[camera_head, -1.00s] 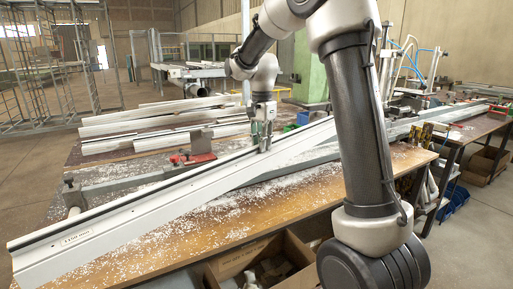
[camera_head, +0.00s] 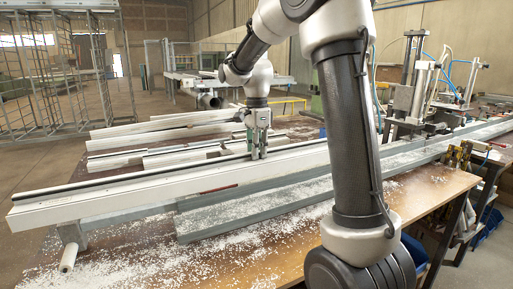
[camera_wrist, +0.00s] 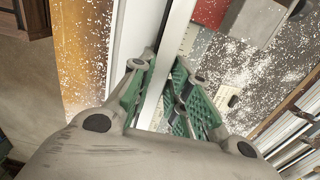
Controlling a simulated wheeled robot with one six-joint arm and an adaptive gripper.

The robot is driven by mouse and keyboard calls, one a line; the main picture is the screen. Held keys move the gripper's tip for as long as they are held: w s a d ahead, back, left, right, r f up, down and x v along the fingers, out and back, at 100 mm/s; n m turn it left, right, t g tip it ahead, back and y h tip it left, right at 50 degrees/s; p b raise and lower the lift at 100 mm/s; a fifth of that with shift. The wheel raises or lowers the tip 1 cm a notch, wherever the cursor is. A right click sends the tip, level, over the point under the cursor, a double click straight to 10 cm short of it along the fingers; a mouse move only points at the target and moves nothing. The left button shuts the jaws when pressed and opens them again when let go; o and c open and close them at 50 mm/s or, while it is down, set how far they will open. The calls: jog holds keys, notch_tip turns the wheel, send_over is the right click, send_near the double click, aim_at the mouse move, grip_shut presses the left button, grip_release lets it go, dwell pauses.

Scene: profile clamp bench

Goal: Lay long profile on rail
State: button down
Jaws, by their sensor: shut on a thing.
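The long white profile (camera_head: 140,194) has a dark strip along its top. It stretches from the left foreground to behind my arm, its near end pointing left. My gripper (camera_head: 258,153) is shut on it partway along, and the wrist view shows the fingers (camera_wrist: 160,86) on both sides of its narrow edge. The grey rail (camera_head: 300,195) runs along the bench on the near side of the profile, from lower left to right. The profile looks higher than the rail and nearly in line with it; I cannot tell whether they touch. My arm hides the profile's far part.
Shorter white profiles (camera_head: 165,124) lie on the bench behind. A clamp unit (camera_head: 420,100) with upright cylinders stands at the right. White chips cover the wooden bench top (camera_head: 275,235). A grey support with a white roller (camera_head: 67,257) stands below the profile's left end.

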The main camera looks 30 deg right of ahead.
jog(key=shift+f, duration=5.3)
jog(key=shift+f, duration=0.25)
jog(key=c, duration=1.3)
grip_release()
